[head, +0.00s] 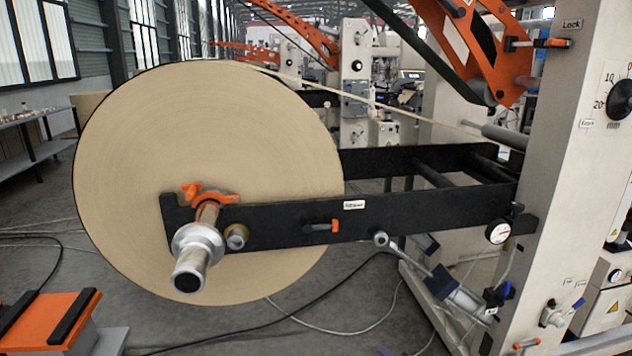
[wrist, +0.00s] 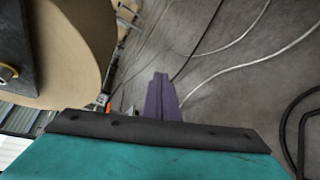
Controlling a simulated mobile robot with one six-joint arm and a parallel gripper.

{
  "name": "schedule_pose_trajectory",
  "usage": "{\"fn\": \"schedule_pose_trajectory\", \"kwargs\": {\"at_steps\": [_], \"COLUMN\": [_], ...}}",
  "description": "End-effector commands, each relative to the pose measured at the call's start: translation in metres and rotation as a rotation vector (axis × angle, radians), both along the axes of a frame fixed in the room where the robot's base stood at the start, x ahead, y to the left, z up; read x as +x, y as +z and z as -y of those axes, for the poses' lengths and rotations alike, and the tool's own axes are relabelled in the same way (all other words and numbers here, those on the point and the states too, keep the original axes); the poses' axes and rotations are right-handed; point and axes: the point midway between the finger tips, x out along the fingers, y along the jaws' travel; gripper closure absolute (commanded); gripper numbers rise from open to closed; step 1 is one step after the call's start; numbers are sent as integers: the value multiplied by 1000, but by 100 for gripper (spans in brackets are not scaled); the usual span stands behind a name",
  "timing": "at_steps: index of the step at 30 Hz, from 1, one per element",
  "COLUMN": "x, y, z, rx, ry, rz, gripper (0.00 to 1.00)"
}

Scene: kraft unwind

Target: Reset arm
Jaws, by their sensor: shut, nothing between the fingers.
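My gripper (wrist: 161,78) shows in the wrist view as two purple fingers closed together, with nothing between them. It points over the grey floor, apart from the kraft paper roll (wrist: 85,45) at the upper left of that view. In the head view only a small purple tip (head: 384,351), which looks like my gripper, shows at the bottom edge. The rest of my arm is out of that view. The large tan roll (head: 200,120) sits on a metal shaft (head: 190,270) held by a black arm (head: 280,222) of the unwind stand.
An orange-topped block (head: 45,322) stands at the lower left. The cream machine column (head: 565,180) rises at the right, with a cylinder (head: 460,298) low beside it. Cables (head: 330,330) lie across the floor, also in the wrist view (wrist: 235,45). A bench (head: 35,125) stands far left.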

Motion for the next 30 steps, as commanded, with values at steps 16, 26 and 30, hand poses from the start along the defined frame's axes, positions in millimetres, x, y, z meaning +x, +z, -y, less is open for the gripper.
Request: {"fn": "schedule_pose_trajectory", "kwargs": {"at_steps": [16, 26, 30], "x": [-171, -289, -333], "y": [-105, -150, -162], "z": [-173, -195, -188], "rx": [-619, -925, -1016], "ry": [800, 1373, 1626], "rz": [99, 318, 444], "gripper": [100, 100, 100]}}
